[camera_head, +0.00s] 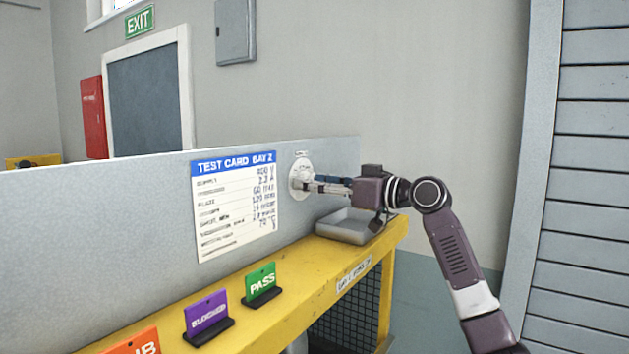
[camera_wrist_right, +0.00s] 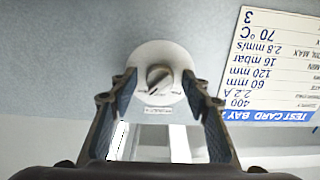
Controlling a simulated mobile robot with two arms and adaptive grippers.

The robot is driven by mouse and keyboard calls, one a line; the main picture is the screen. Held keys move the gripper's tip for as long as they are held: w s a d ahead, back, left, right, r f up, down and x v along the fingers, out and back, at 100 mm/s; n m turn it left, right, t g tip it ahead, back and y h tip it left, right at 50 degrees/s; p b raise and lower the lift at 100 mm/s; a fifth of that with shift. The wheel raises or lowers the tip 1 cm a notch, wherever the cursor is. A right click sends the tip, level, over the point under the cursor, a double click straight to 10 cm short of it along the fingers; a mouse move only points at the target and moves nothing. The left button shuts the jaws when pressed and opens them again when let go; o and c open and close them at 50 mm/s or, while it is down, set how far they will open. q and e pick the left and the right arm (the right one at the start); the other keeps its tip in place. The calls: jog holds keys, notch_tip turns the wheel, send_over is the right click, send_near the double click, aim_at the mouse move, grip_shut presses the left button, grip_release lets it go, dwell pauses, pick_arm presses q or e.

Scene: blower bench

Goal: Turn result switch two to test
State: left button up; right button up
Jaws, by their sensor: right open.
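The result switch is a round white plate (camera_wrist_right: 166,70) with a dark rotary knob (camera_wrist_right: 158,77) at its middle, mounted on the grey panel. In the head view the switch plate (camera_head: 299,178) sits right of the test card. My right gripper (camera_head: 311,184) reaches it from the right. In the right wrist view my right gripper (camera_wrist_right: 160,85) is open, with one finger on each side of the plate and the knob between them. The knob looks untouched. The plate's markings are too small to read. My left gripper is in neither view.
A test card (camera_head: 236,205) hangs on the panel left of the switch. A grey tray (camera_head: 345,228) stands on the yellow bench below my right gripper. Green PASS (camera_head: 260,280), purple BLOCKED (camera_head: 206,317) and orange (camera_head: 135,345) signs stand along the bench.

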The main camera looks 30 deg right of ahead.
jog(key=c, duration=0.8)
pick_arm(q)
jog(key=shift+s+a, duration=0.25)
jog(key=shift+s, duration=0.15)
pick_arm(e)
jog(key=c, duration=0.4)
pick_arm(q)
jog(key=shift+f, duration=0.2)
pick_arm(e)
jog(key=shift+o, duration=0.2)
jog(key=shift+n, duration=0.3)
pick_arm(q)
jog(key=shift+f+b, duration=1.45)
jog(key=shift+b, duration=0.15)
pick_arm(e)
jog(key=shift+d+r+n, duration=0.1)
jog(key=shift+r+n, duration=0.05)
jog(key=shift+n, duration=3.95)
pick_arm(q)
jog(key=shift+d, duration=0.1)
pick_arm(e)
jog(key=o, duration=1.2)
jog(key=shift+c, duration=0.2)
jog(key=shift+s, duration=0.1)
